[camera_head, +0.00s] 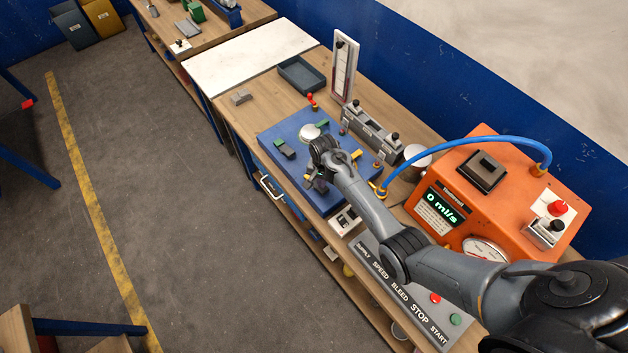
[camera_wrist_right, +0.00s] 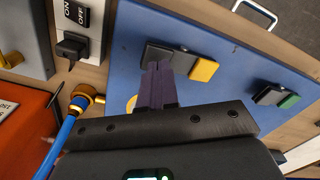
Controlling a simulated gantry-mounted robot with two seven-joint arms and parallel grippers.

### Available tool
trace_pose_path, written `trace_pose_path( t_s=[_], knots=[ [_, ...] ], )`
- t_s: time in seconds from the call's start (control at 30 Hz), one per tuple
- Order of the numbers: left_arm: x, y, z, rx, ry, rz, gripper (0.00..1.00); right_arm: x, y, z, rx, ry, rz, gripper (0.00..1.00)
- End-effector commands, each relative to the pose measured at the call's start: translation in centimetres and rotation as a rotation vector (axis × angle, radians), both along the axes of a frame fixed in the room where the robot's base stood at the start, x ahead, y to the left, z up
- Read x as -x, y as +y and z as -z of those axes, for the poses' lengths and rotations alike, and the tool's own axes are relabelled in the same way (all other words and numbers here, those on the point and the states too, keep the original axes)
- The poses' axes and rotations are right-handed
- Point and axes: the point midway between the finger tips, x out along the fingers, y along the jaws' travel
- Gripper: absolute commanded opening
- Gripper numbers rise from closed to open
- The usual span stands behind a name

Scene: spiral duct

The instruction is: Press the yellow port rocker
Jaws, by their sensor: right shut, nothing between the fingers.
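The yellow port rocker (camera_wrist_right: 204,70) is on the blue plate (camera_wrist_right: 225,35) in the right wrist view; its yellow half faces right and a dark part lies to its left. In the head view a yellow piece (camera_head: 356,154) shows just right of my wrist. My right gripper (camera_wrist_right: 158,68) is shut and empty, with its fingertips over the dark left part of the rocker, left of the yellow half. I cannot tell whether the tips touch it. In the head view my right gripper (camera_head: 318,184) points down over the blue plate, partly hidden by my wrist. My left gripper is not in view.
A rocker with a green end (camera_wrist_right: 275,95) sits farther right on the plate. An ON/OFF switch (camera_wrist_right: 75,45) and a brass fitting with blue hose (camera_wrist_right: 82,97) stand at the left. The orange machine (camera_head: 480,195) is right of the plate; a tray (camera_head: 301,74) is behind.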

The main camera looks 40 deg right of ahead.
Motion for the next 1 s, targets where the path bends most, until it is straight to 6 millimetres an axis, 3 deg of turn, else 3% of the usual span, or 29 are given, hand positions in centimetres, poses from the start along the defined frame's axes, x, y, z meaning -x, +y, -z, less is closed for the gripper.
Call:
trace_pose_path(
  t_s=[1.0],
  knots=[
    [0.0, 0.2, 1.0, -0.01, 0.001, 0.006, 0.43, 0.0, 0.0, 1.5, 0.0, 0.0, 0.0, 0.0]
  ],
)
